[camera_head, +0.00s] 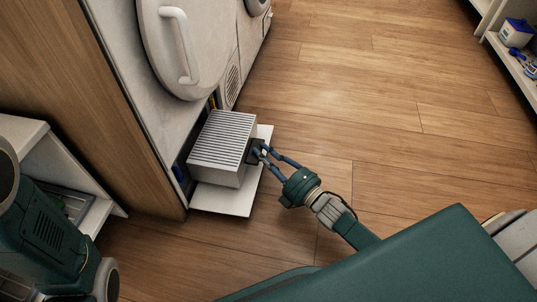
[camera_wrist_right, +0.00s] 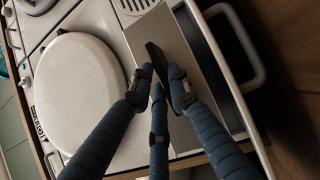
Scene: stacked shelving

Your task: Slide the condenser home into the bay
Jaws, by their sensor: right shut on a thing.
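The condenser (camera_head: 223,138) is a pale grey metal box with ridged fins on top. It lies at the low bay opening (camera_head: 182,172) of the white machine, above the lowered white flap (camera_head: 235,201). Its inner end is at the opening; how deep it reaches inside is hidden. My right gripper (camera_head: 259,152) is shut on the dark grip on the condenser's outer end. In the right wrist view the fingers (camera_wrist_right: 160,80) close around this dark grip (camera_wrist_right: 156,60), in front of a plain grey face (camera_wrist_right: 180,58). My left gripper is not visible.
The machine's round door (camera_head: 172,45) with a white handle is above the bay. A wooden side panel (camera_head: 110,110) and a low white shelf (camera_head: 100,213) are to the left. Another shelf (camera_head: 510,62) holds small items at upper right. The wooden floor (camera_head: 350,110) between is clear.

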